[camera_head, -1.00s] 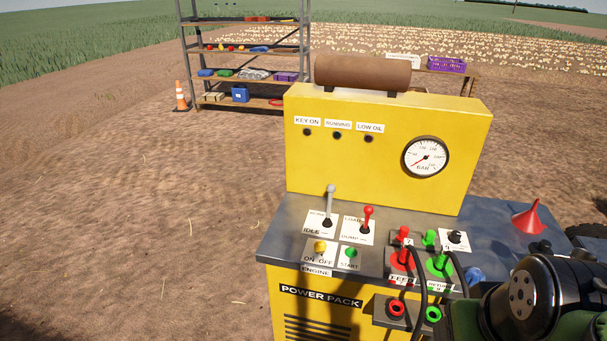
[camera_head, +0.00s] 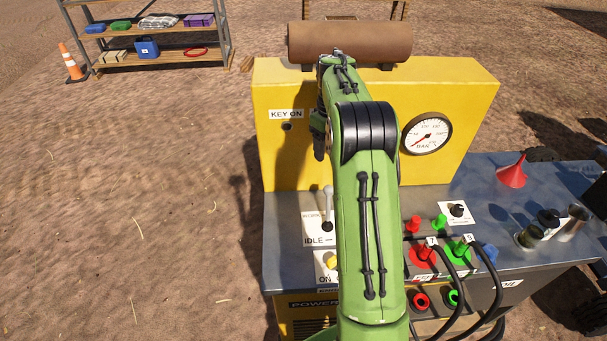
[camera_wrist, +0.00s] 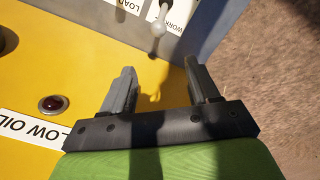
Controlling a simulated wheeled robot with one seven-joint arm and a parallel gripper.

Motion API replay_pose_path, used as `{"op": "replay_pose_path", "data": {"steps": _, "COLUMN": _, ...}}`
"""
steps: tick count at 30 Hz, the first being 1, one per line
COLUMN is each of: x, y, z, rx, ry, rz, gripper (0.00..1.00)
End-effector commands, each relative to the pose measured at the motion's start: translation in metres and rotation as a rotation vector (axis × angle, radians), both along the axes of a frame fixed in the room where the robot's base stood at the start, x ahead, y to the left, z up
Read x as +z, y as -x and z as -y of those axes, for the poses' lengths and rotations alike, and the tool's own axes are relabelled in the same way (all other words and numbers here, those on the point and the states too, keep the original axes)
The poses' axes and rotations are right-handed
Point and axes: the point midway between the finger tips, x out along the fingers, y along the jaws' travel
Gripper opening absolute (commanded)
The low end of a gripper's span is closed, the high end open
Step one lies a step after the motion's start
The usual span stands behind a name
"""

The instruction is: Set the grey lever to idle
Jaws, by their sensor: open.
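The grey lever (camera_head: 328,205) stands on a white plate (camera_head: 314,238) lettered IDLE at its near edge, on the yellow power pack's grey top. Its knob points up and seems to lean towards the far end, away from IDLE. In the wrist view the lever's pale knob (camera_wrist: 159,28) shows beside a WORK label, just beyond my fingertips. My gripper (camera_wrist: 160,70) is open and empty, with both fingers apart from the lever. In the head view my gripper's dark fingers (camera_head: 318,138) are above the lever, in front of the yellow panel. My arm hides the red lever there.
The yellow panel (camera_head: 270,155) with a pressure gauge (camera_head: 427,135) stands behind the levers. Red and green hose couplings (camera_head: 422,252), a black knob (camera_head: 457,210) and a red funnel (camera_head: 512,172) are to the right. A LOAD label (camera_wrist: 131,6) shows beside the lever.

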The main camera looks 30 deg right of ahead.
Motion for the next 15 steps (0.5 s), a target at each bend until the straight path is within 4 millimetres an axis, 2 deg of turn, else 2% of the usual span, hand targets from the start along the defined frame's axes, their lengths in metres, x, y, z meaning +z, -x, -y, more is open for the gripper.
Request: {"op": "replay_pose_path", "data": {"steps": 15, "x": -0.122, "y": 0.002, "z": 0.001, "rx": -0.002, "ry": -0.002, "rz": -0.004, "gripper": 0.60}}
